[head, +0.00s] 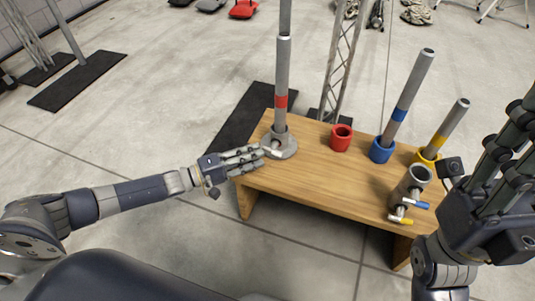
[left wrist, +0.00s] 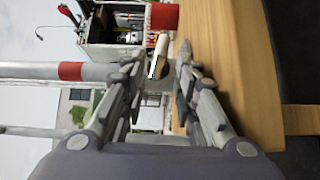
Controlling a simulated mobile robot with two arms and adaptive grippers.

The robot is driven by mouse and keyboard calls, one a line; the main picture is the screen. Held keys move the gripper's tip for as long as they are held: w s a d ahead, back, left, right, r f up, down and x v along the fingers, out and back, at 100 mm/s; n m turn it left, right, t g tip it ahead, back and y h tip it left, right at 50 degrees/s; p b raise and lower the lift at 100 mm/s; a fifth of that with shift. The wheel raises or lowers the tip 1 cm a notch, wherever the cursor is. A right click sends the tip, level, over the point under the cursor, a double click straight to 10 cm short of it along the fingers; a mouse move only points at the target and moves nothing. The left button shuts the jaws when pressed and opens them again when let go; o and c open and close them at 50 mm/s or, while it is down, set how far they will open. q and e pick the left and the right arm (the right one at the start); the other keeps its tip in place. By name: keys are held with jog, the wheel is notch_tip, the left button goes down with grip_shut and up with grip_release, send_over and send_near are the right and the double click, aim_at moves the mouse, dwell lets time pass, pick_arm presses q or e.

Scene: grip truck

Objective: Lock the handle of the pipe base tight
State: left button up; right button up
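The grey pipe base (head: 281,145) stands at the left end of the wooden bench, with an upright grey pipe (head: 282,65) with a red band in it. A light handle (head: 272,152) sticks out low on the base toward my left gripper. My left gripper (head: 262,157) is beside the base. In the left wrist view, its fingers (left wrist: 158,75) are apart, and the pale handle (left wrist: 160,52) shows in the gap between them; I cannot tell whether a finger touches it. My right gripper (head: 505,135) is raised at the right edge, fingers spread and empty.
The wooden bench (head: 310,170) also carries a red cup (head: 341,138), a blue cup (head: 382,150) and a yellow cup (head: 427,158), the last two holding leaning pipes. A grey holder (head: 412,183) with blue and yellow handles stands near its right end. The bench's front middle is clear.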

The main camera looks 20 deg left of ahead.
aim_at(268, 150)
pick_arm(q)
jog(key=b+x, duration=0.1)
jog(key=x, duration=0.4)
